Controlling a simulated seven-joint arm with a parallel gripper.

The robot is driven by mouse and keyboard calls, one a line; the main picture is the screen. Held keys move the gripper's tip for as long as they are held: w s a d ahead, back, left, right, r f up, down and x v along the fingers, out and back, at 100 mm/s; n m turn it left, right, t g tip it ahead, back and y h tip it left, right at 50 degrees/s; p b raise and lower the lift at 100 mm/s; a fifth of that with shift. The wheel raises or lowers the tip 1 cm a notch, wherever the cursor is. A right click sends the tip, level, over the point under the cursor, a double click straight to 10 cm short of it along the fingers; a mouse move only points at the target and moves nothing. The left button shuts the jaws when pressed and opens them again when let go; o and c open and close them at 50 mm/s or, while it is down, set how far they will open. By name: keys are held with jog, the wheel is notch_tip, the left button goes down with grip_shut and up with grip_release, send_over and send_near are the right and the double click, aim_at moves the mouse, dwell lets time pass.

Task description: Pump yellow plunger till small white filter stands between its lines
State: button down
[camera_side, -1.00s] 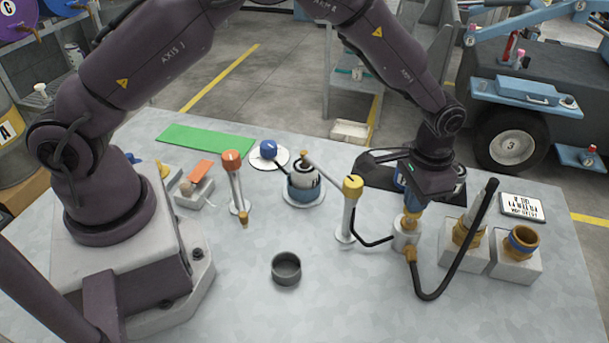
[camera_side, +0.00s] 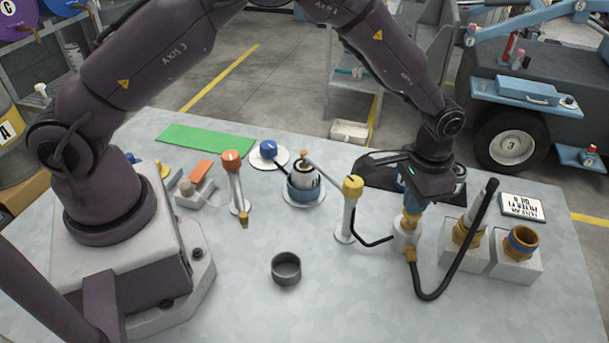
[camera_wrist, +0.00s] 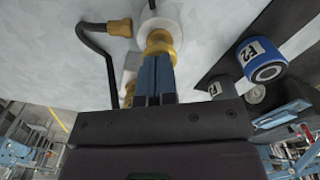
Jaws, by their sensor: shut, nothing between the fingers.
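My gripper (camera_side: 411,207) points down at the right of the bench, its blue fingers closed together with nothing between them. The fingertips are over a yellow brass-coloured plunger (camera_side: 411,222) on a white body (camera_side: 404,236). In the wrist view the fingers (camera_wrist: 155,62) meet the yellow plunger top (camera_wrist: 160,42); I cannot tell whether they press it. A small white cylinder with dark marks (camera_side: 304,178), perhaps the filter, stands in a blue cup (camera_side: 305,193) left of the gripper. Its level against any lines is too small to read.
A yellow-capped post (camera_side: 351,200) stands just left of the plunger, joined to it by a black pipe. A black hose (camera_side: 450,275) loops to the right. An orange-capped post (camera_side: 235,180) and a grey dish (camera_side: 286,268) are farther left. Blue canisters (camera_wrist: 262,62) lie beside the gripper.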

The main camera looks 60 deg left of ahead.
jog(key=shift+r, duration=3)
jog(key=s+a+r+n+t, duration=0.1)
jog(key=s+a+r+t, duration=0.1)
jog(key=s+a+r, duration=0.2)
jog(key=s+a+r+n+t, duration=0.1)
jog(key=s+a+r, duration=0.4)
jog(key=s+r, duration=0.4)
jog(key=s+a+r+n+t, duration=0.1)
jog(key=s+a+r, duration=0.4)
jog(key=s, duration=0.8)
jog(key=shift+a+r+t, duration=0.25)
jog(key=shift+r+t, duration=0.55)
jog(key=shift+r, duration=0.15)
